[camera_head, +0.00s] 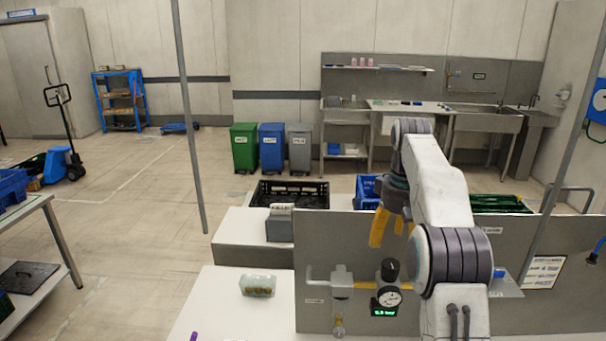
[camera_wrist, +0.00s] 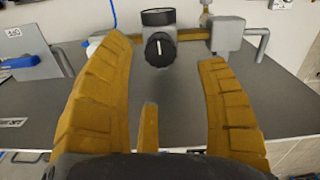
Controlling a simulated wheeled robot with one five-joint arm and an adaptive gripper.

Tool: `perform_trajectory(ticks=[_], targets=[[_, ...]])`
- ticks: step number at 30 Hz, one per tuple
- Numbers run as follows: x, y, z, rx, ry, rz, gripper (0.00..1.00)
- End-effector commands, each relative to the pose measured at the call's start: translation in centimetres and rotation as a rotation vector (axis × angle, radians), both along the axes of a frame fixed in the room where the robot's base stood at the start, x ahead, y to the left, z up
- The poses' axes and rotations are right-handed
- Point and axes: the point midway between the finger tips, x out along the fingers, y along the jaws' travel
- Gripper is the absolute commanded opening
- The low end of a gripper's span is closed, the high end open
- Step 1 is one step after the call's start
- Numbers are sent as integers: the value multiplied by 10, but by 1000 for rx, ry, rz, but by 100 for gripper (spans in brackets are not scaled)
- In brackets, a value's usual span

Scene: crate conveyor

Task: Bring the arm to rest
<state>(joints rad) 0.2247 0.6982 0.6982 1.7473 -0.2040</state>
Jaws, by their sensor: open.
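My gripper (camera_head: 393,226) hangs from my raised arm at the right of the head view, with its yellow fingers pointing down. In the wrist view the two ribbed fingers of my gripper (camera_wrist: 165,75) are spread apart with nothing between them. Past the fingertips is a grey panel (camera_head: 318,245) with a black knob (camera_head: 390,270), which also shows in the wrist view (camera_wrist: 159,49). A round pressure gauge (camera_head: 388,297) sits below the knob in the head view. The fingers look apart from the panel, though the exact gap cannot be told.
A white counter (camera_head: 225,300) holds a clear tub (camera_head: 258,286). Behind it are a black crate (camera_head: 290,194), a blue crate (camera_head: 367,190) and a green crate (camera_head: 499,203). A thin grey post (camera_head: 187,110) stands at left. The floor beyond the post is largely clear.

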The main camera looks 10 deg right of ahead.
Motion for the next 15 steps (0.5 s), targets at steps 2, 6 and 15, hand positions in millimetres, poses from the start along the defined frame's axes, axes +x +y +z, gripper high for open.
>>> perform_trajectory(ticks=[2, 6, 15], targets=[[-3, 3, 3, -1, -6, 1, 67], [-15, 13, 13, -7, -33, 4, 67], [-76, 48, 33, -21, -132, 9, 67]])
